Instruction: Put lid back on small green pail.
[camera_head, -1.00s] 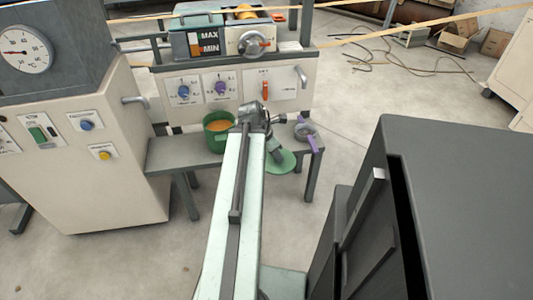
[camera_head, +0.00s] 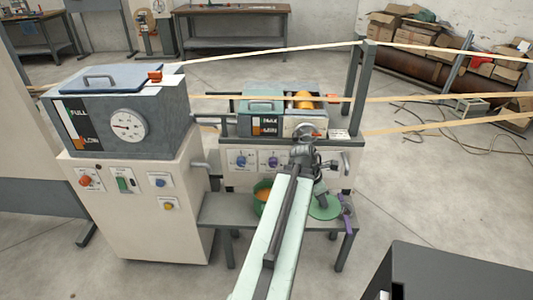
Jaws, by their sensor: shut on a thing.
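The small green pail (camera_head: 261,194) stands open on the grey bench, left of my arm, with orange contents showing. My arm hides part of its right side. My gripper (camera_head: 321,194) is to the right of the pail and is shut on the round green lid (camera_head: 328,210). The lid appears apart from the pail, over the right part of the bench. I cannot tell its exact height, and the fingertips are too small to see clearly.
A purple-handled thing (camera_head: 347,212) is at the right end of the grey bench (camera_head: 222,212). The winder machine (camera_head: 240,178) stands behind. A cream cabinet with a gauge (camera_head: 140,215) is on the left. A dark box-like block (camera_head: 450,270) is at lower right.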

